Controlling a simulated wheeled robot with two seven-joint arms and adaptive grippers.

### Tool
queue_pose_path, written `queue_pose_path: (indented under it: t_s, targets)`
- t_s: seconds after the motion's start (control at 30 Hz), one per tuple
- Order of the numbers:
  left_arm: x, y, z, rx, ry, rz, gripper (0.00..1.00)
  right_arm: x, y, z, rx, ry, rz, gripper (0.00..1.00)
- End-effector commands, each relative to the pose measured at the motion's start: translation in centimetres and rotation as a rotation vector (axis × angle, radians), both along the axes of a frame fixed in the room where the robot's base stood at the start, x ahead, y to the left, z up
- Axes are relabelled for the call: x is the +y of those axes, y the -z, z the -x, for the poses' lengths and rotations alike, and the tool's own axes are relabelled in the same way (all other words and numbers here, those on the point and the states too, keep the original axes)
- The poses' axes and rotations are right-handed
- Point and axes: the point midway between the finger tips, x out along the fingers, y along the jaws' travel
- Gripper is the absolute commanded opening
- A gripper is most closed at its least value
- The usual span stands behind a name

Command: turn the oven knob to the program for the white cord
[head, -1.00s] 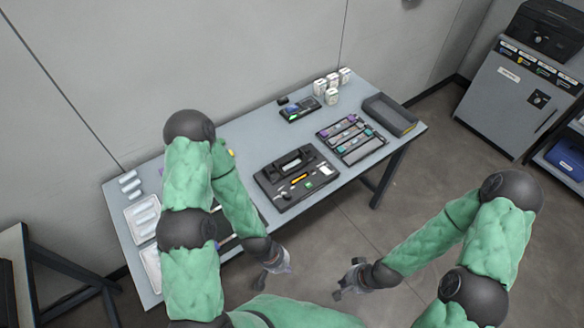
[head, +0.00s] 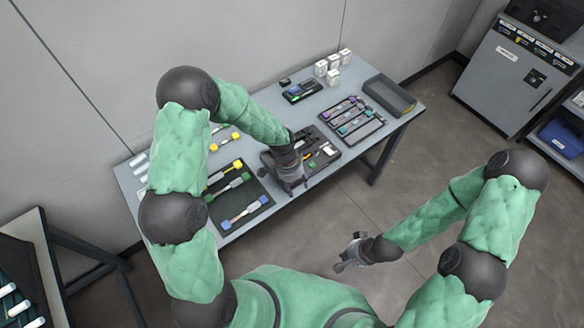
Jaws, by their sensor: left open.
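The grey cabinet (head: 505,85) at the far right looks like the oven. A dark square plate on its front carries what looks like the knob (head: 535,77); its pointer is too small to read. A row of small coloured labels (head: 538,51) runs along the cabinet's top edge, also unreadable. My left gripper (head: 293,188) is open and empty over the table's front edge, before the black splicer case. My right gripper (head: 342,255) appears open and empty, low over the floor in front of the table. Both grippers are far from the knob. I cannot tell which item is the white cord.
The table (head: 240,142) bears a dark mat (head: 233,205) with cords, a black case (head: 325,155), a tray of coloured pieces (head: 350,122), a grey bin (head: 390,95) and white boxes. Open floor (head: 425,165) lies between table and cabinet.

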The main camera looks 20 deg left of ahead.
Motion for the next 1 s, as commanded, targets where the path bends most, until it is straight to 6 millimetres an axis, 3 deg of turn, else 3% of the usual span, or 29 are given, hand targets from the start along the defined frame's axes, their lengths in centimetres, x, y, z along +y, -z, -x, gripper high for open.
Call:
queue_pose_path:
  t_s: [0.03,0.2,0.37,0.53,1.0]
  targets:
    - [0.4,-1.9,-1.8,-0.030,0.074,-0.036,0.55,0.0,0.0,0.0,0.001,0.001,0.000,0.00]
    - [1.9,-6.6,-5.0,-0.066,0.252,-0.146,0.55,0.0,-0.2,0.0,0.000,0.001,0.000,0.00]
    - [2.6,-8.1,-5.9,-0.071,0.309,-0.187,0.55,0.0,-0.2,0.0,0.000,0.001,0.000,0.00]
    - [2.6,-6.4,-5.8,-0.068,0.310,-0.188,0.55,0.0,0.1,0.0,0.000,0.001,0.000,0.00]
    - [2.6,1.2,-5.9,-0.070,0.306,-0.186,0.55,0.0,1.3,0.0,0.000,0.001,0.000,0.00]
